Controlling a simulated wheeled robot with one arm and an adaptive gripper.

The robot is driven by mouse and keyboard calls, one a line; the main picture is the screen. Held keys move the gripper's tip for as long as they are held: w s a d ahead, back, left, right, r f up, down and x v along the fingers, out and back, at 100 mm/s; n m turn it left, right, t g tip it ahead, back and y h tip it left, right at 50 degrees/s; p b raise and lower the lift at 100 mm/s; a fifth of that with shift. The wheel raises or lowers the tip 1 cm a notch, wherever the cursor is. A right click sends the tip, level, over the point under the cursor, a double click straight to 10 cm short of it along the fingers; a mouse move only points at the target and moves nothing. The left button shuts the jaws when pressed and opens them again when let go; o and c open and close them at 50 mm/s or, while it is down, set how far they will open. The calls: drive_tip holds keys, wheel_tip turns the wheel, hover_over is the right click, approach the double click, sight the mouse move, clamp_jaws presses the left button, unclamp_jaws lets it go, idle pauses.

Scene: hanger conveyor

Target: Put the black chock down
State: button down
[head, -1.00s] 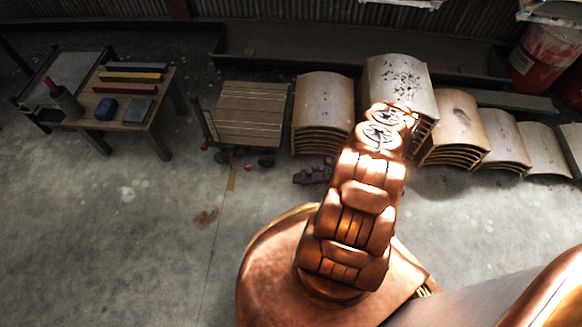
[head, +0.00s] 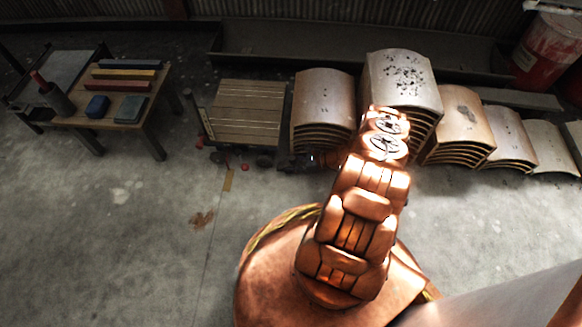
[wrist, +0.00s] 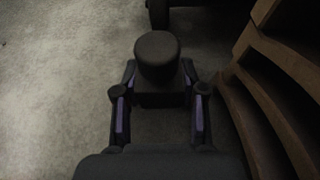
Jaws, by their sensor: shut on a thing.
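The black chock (wrist: 157,58) shows in the wrist view as a dark block with a round knob on top. My gripper (wrist: 159,90) is shut on it, with one finger on each side. The chock is low over the concrete floor; I cannot tell whether it touches. In the head view my gripper (head: 298,163) is a small dark shape beside my copper arm, right of the wooden cart (head: 248,115). The chock cannot be told apart from the gripper there.
A dark wheel (wrist: 157,12) is just ahead in the wrist view. Stacked curved panels (wrist: 275,85) stand close on the right; they also line the back in the head view (head: 322,100). A table (head: 70,121) with coloured blocks stands at left. Open floor lies left and in front.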

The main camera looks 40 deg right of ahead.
drive_tip(key=shift+f, duration=0.15)
drive_tip(key=c, duration=0.7)
unclamp_jaws()
drive_tip(key=shift+o, duration=0.2)
drive_tip(key=shift+r, duration=0.2)
drive_tip(key=shift+s+d+r+p, duration=0.1)
drive_tip(key=shift+s+d+p, duration=0.05)
drive_tip(key=shift+d+p, duration=0.15)
drive_tip(key=p+v, duration=0.3)
drive_tip(key=v, duration=0.8)
drive_tip(key=shift+s, duration=0.2)
